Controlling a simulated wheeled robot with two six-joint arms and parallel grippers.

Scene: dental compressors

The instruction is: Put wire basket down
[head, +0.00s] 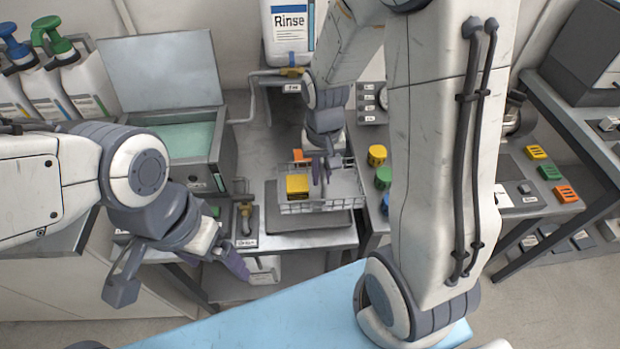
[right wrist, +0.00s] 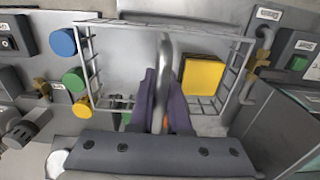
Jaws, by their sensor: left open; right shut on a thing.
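The wire basket (head: 345,190) is in the middle of the head view, with a yellow block (head: 297,185) inside. It is at or just over a dark grey plate (head: 290,222) on the metal bench; I cannot tell if it touches. My right gripper (head: 322,168) reaches down from above and is shut on the basket's handle. In the right wrist view the purple fingers (right wrist: 161,98) close on the grey handle (right wrist: 165,60), with the yellow block (right wrist: 203,75) right of it. My left gripper (head: 180,279) is open and empty, at lower left, apart from the basket.
An open-lidded bath with greenish liquid (head: 185,138) stands left of the basket. A Rinse container (head: 288,30) is behind. Yellow, green and blue knobs (head: 377,155) are close on the right. A small valve fitting (head: 246,215) is close on the left. A light blue surface (head: 270,315) lies in front.

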